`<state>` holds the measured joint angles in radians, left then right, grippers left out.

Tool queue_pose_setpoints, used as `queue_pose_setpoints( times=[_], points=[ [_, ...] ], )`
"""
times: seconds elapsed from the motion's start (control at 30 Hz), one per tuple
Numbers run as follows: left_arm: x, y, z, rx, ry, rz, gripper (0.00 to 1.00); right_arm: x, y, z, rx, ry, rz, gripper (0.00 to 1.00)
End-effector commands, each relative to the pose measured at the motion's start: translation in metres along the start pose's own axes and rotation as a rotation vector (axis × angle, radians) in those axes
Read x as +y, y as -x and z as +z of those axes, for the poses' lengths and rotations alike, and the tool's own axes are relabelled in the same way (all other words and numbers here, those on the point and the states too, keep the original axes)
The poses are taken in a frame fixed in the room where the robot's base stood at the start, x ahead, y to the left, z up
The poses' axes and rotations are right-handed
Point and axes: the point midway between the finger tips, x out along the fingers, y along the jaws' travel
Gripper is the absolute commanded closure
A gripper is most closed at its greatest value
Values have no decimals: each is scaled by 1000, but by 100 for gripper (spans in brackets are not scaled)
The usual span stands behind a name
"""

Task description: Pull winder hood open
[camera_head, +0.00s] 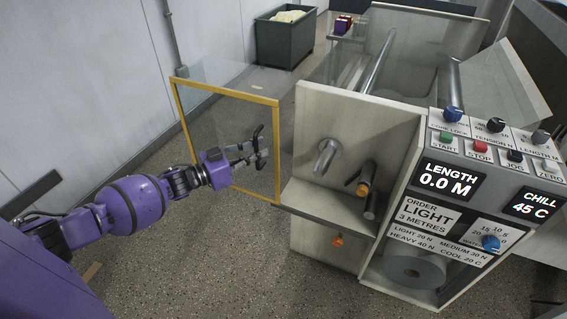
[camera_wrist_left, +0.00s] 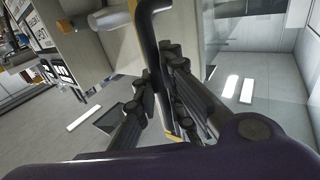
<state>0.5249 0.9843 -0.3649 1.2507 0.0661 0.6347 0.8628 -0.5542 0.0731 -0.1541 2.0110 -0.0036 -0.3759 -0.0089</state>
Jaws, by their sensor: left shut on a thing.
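The winder hood (camera_head: 226,91) is a clear panel in a yellow frame. It stands upright, swung out to the left of the machine's front, with floor showing through it. My left gripper (camera_head: 250,153) reaches in from the left at the hood and is shut on its dark handle (camera_head: 260,141). In the left wrist view the handle (camera_wrist_left: 149,42) is a dark bar running down between the fingers (camera_wrist_left: 160,88). The fingers hide part of the handle. My right gripper is not in view.
The pale winder (camera_head: 311,104) has a metal spindle (camera_head: 326,158) and an orange-tipped one (camera_head: 363,189) sticking out. A control panel (camera_head: 452,185) reads 0.0 M. A green bin (camera_head: 284,42) stands at the back. Speckled floor (camera_head: 230,265) in front is clear.

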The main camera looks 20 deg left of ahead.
Motion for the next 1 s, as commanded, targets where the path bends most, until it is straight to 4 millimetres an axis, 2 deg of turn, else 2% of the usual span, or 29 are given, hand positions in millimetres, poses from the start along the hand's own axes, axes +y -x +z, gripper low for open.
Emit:
queue_pose_setpoints(
  times=[0.03,0.3,0.7,0.73,0.77,1.0],
  points=[
    [-7,7,7,-8,0,0,100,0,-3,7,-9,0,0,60],
    [-27,19,3,-5,1,-1,100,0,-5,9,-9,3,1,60],
    [-28,20,2,-4,1,0,100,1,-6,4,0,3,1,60],
    [-28,20,3,-5,1,-1,87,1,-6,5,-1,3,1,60],
    [-28,20,3,-5,1,-1,83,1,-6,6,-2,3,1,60],
    [-28,20,1,-2,0,0,81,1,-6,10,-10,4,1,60]
  ],
)
